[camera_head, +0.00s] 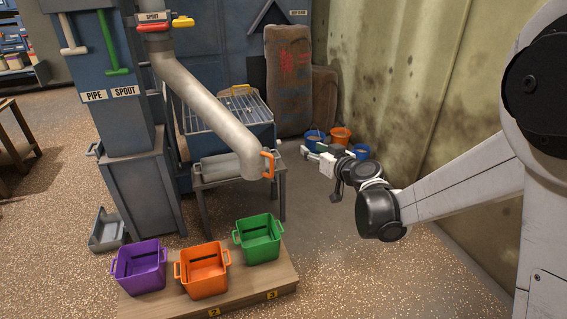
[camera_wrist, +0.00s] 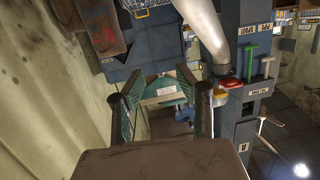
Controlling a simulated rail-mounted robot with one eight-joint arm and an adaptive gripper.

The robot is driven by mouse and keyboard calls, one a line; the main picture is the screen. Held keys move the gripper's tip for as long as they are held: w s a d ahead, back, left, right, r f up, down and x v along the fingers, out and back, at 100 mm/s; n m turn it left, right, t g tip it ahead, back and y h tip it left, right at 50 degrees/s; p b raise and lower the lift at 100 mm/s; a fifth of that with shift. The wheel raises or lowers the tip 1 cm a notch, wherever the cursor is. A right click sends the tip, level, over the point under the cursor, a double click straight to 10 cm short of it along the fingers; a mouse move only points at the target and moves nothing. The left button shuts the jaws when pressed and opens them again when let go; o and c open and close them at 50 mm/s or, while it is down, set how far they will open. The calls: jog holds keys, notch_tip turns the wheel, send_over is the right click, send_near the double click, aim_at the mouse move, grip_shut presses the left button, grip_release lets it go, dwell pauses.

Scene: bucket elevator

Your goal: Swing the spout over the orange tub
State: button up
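The spout (camera_head: 212,105) is a grey pipe that slopes down to the right from a collar labelled SPOUT. It ends in a downturned elbow with an orange handle (camera_head: 268,165). In the picture, its mouth is above the green tub (camera_head: 259,238), to the right of the orange tub (camera_head: 204,270). The pipe also shows in the wrist view (camera_wrist: 203,28). My gripper (camera_head: 306,152) is to the right of the orange handle, apart from it. In the wrist view its fingers (camera_wrist: 164,98) are spread, with no held object visible.
A purple tub (camera_head: 139,267) stands left of the orange one, all on a wooden platform (camera_head: 250,286). The column carries a green lever (camera_head: 112,45) and a white lever (camera_head: 71,35). Small buckets (camera_head: 340,136) stand by the wall. Red (camera_head: 153,27) and yellow (camera_head: 183,21) handles are at the collar.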

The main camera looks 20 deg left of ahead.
jog(key=w+a+f+b, duration=0.25)
jog(key=a+f, duration=0.25)
jog(key=f, duration=0.4)
jog(key=t+y, duration=0.1)
jog(key=t, duration=0.1)
send_near(272, 167)
jog(key=b+x, duration=0.3)
jog(key=x, duration=0.8)
jog(key=shift+d+b, duration=0.1)
jog(key=shift+b, duration=0.25)
jog(key=shift+c, duration=0.5)
grip_shut()
